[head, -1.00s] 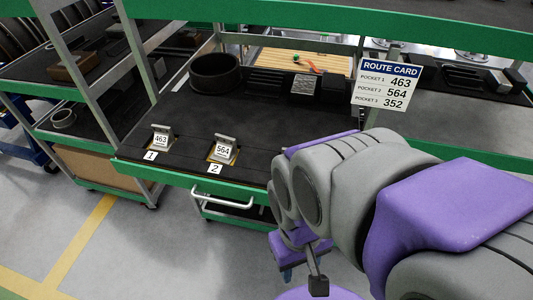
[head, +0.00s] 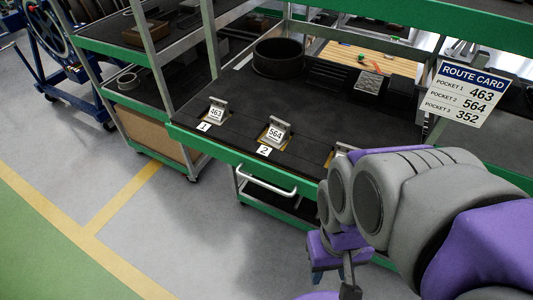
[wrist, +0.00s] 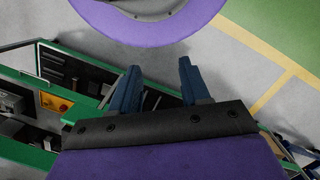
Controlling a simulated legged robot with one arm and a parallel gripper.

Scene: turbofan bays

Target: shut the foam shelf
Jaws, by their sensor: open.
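The foam shelf is a dark foam deck (head: 330,115) with a green front edge (head: 240,165) in the head view. A pale bar handle (head: 265,182) is just below that edge. Two metal blocks stand on the foam, 463 (head: 216,112) at label 1 and 564 (head: 275,132) at label 2. My arm hides the shelf's right front, including most of the third pocket. My gripper (head: 332,275) is low in front of the shelf, right of the handle and apart from it. In the wrist view my gripper (wrist: 158,82) is open, with nothing between its two blue fingers.
A black ring (head: 278,58) and a grey block (head: 370,88) sit at the back of the foam. A route card (head: 467,93) hangs at right, reading 463, 564, 352. Uprights and another rack (head: 130,80) stand left. Open floor (head: 150,215) lies in front.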

